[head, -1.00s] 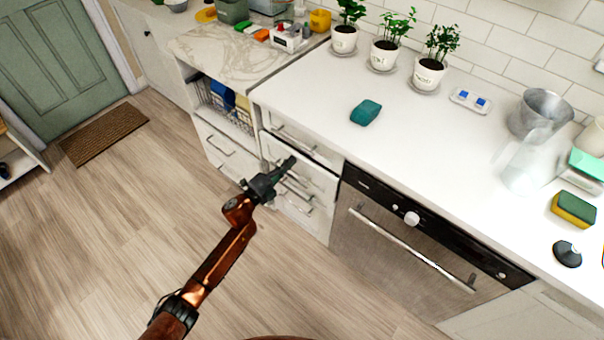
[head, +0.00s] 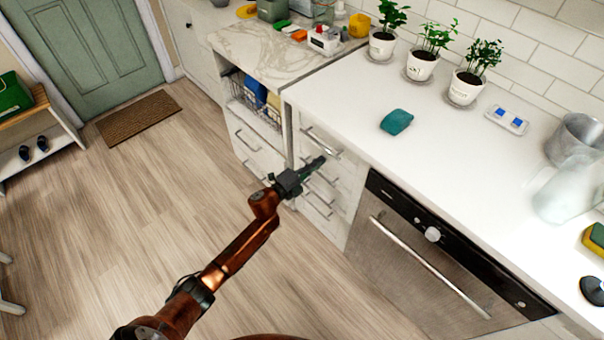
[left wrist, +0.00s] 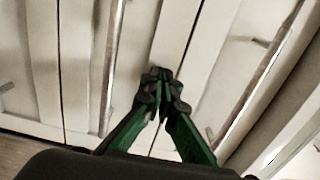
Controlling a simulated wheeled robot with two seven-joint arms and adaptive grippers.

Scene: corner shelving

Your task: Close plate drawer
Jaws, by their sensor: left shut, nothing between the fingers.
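A stack of white drawers (head: 345,180) with metal bar handles stands under the counter, left of the oven. The top drawer's handle (head: 322,145) shows clearly; lower handles (head: 318,207) show partly behind my gripper. The drawer fronts look nearly flush; I cannot tell which is the plate drawer, and no plates show. My left gripper (head: 318,163) is shut and empty, its tips at the stack just below the top handle. In the left wrist view the shut fingertips (left wrist: 162,76) are close to a white front, between two bar handles (left wrist: 258,75); contact is unclear. My right gripper is not in view.
An oven (head: 425,270) with a long handle adjoins the drawers on the right. The white countertop (head: 440,170) above holds a teal sponge (head: 396,121) and potted plants. A marble-topped cabinet (head: 280,55) with a wire basket stands left. The wooden floor (head: 130,210) is clear.

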